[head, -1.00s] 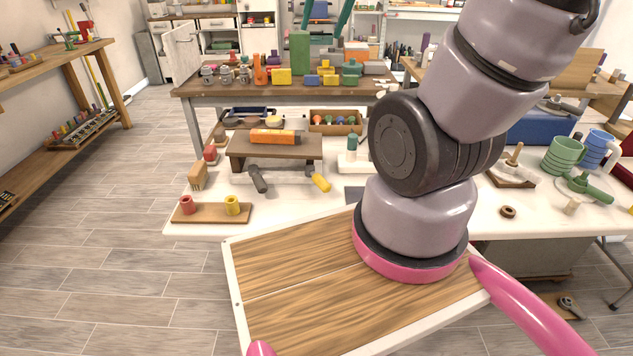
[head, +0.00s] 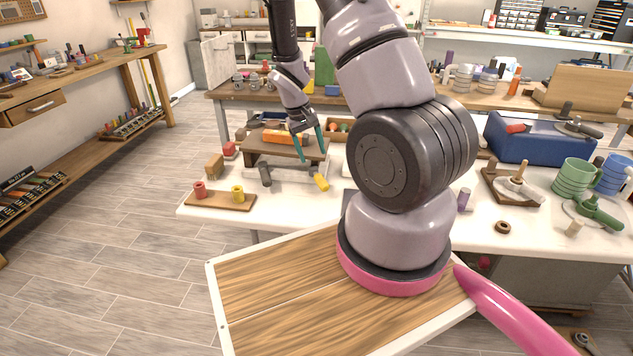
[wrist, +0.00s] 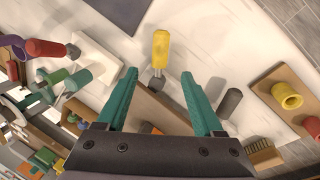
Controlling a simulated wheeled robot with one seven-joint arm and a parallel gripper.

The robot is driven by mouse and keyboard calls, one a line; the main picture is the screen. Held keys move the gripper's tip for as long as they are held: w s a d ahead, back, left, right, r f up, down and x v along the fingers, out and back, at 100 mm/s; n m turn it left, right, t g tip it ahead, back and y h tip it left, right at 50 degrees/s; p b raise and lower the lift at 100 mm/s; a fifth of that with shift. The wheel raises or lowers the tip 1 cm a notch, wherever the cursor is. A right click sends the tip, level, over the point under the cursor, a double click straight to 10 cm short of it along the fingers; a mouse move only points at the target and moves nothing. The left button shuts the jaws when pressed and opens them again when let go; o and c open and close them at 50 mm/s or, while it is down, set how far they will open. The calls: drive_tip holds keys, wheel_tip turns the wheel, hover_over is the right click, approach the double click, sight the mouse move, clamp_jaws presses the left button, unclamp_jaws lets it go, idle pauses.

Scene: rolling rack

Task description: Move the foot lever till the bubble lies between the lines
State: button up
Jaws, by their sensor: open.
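A brown raised stand (head: 255,146) on the white table carries an orange block (head: 272,136), possibly the level. No bubble or lines can be made out. A yellow-handled lever (head: 321,182) sticks out at the stand's front right, and a dark lever (head: 266,176) at its front left. The wrist view shows the yellow handle (wrist: 161,48) just beyond my fingertips and the dark handle (wrist: 229,103) right of them. My gripper (head: 311,155), with teal fingers, is open and empty over the stand's right side. In the wrist view my gripper (wrist: 159,76) points toward the yellow handle.
A wooden board with red and yellow cups (head: 220,198) lies at the table's front left, beside a brush (head: 214,166). A blue box (head: 535,138) and a green mug (head: 573,178) stand to the right. Bare table shows in front of the levers.

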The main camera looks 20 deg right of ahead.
sight(320, 179)
drive_tip(key=x, duration=1.1)
clamp_jaws()
idle(1.2)
